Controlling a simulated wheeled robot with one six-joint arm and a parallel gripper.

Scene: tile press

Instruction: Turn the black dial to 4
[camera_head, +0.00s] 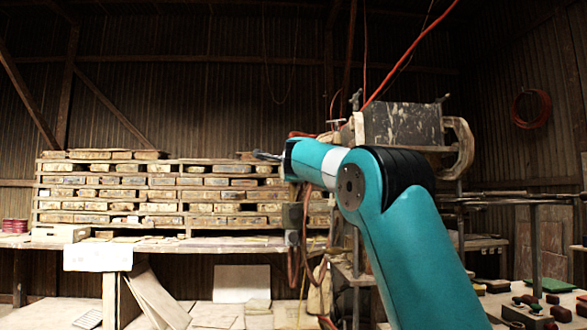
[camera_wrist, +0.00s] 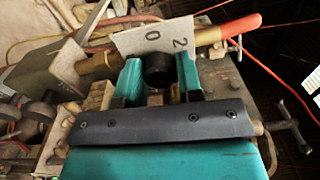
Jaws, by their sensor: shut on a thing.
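The black dial (camera_wrist: 158,71) sits between the two teal fingers of my gripper (camera_wrist: 160,78) in the wrist view. The fingers are shut on its sides. Behind it is a pale number plate (camera_wrist: 133,42); the digits 0 and 2 show near its upper edge, and no 4 can be seen. The dial's pointer cannot be made out, so its setting is unclear. In the head view my teal arm reaches away to the press, and the dial cannot be made out there.
The grey press block (camera_head: 402,124) stands just right of my arm's end. A long bench (camera_head: 210,245) with stacked tiles (camera_head: 160,190) is at the left. A red hose (camera_head: 412,48) hangs above. Small control boxes (camera_head: 530,312) lie at the lower right.

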